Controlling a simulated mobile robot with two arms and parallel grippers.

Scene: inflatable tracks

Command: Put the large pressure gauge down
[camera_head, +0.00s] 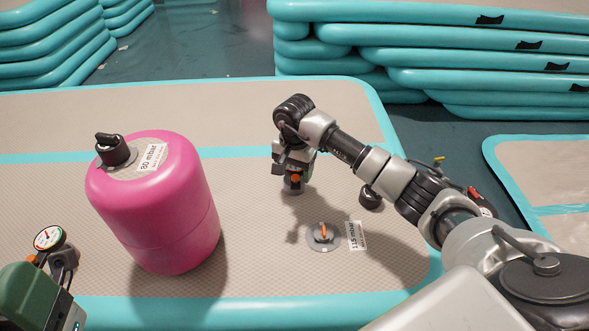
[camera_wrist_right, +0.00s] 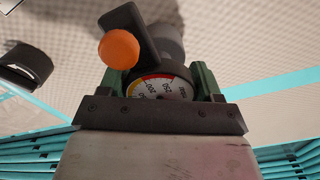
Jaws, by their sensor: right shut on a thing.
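My right gripper (camera_head: 293,160) is shut on a pressure gauge, out over the beige mat (camera_head: 250,110). In the right wrist view the gauge's dial (camera_wrist_right: 160,88) shows between the green fingers, with red and yellow bands. A black part with an orange knob (camera_wrist_right: 119,48) sticks out beyond the dial. In the head view the gripper mostly hides the gauge; its orange knob (camera_head: 296,178) shows low down. I cannot tell whether its lower end touches the mat. My left gripper is not in view.
A pink cylinder (camera_head: 160,205) labelled 80 mbar stands left. A grey valve with an orange centre (camera_head: 323,237) and a 115 mbar label (camera_head: 356,235) lie nearer. A black cap (camera_head: 370,198) is right. Another gauge (camera_head: 48,238) sits by a green device (camera_head: 28,290). Stacked tracks (camera_head: 440,60) stand behind.

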